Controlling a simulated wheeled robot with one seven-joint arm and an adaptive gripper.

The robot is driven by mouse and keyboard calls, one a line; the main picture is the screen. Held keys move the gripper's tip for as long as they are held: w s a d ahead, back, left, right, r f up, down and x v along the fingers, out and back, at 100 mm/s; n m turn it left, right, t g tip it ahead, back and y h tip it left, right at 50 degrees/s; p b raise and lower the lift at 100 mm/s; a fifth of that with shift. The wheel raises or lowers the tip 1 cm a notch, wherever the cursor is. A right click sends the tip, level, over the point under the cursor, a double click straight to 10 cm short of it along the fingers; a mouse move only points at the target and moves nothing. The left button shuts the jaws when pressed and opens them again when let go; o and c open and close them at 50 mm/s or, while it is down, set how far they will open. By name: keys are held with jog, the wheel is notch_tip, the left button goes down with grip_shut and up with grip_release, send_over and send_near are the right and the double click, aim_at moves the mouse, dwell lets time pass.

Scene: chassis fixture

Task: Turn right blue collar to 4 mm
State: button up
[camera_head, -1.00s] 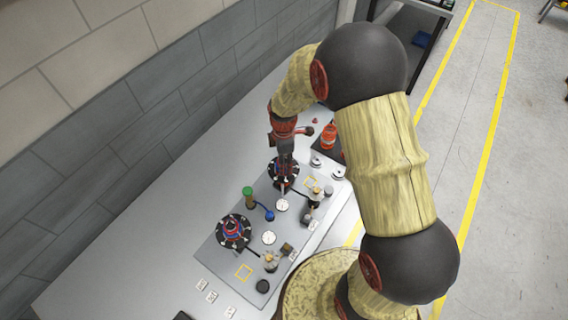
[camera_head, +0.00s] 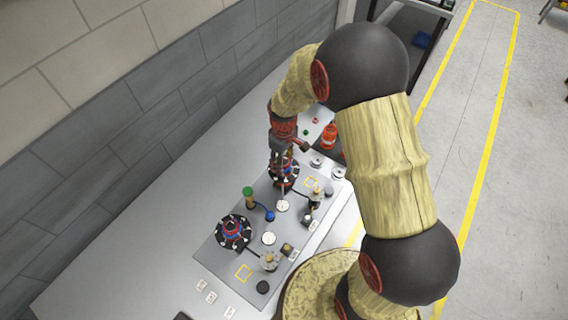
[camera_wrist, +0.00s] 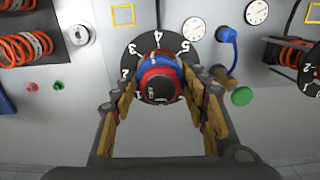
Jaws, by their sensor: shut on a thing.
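The right blue collar (camera_wrist: 154,62) sits on the far post of the fixture, above a black dial (camera_wrist: 185,48) with white numbers. In the wrist view a red ring and a dark cap lie in front of it. My gripper (camera_wrist: 158,92) has one finger on each side of this stack and is shut on the collar. The numeral 4 is at the top of the dial, with 3 to its left and 5 to its right. The exact pointer reading is too small to tell. In the head view my gripper (camera_head: 283,158) partly hides the collar.
A second dial assembly (camera_head: 233,231) stands nearer on the grey plate (camera_head: 222,262). A green-topped handle (camera_wrist: 241,96) stands close to my gripper's right finger. Round white gauges (camera_head: 269,238), a blue knob and an orange spring part (camera_head: 329,135) are nearby.

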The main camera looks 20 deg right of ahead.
jog(key=shift+s, duration=0.1)
jog(key=shift+m, duration=1.5)
jog(key=o, duration=1.1)
notch_tip(320, 180, up, 7)
jog(key=p, duration=0.4)
jog(key=shift+r, duration=0.1)
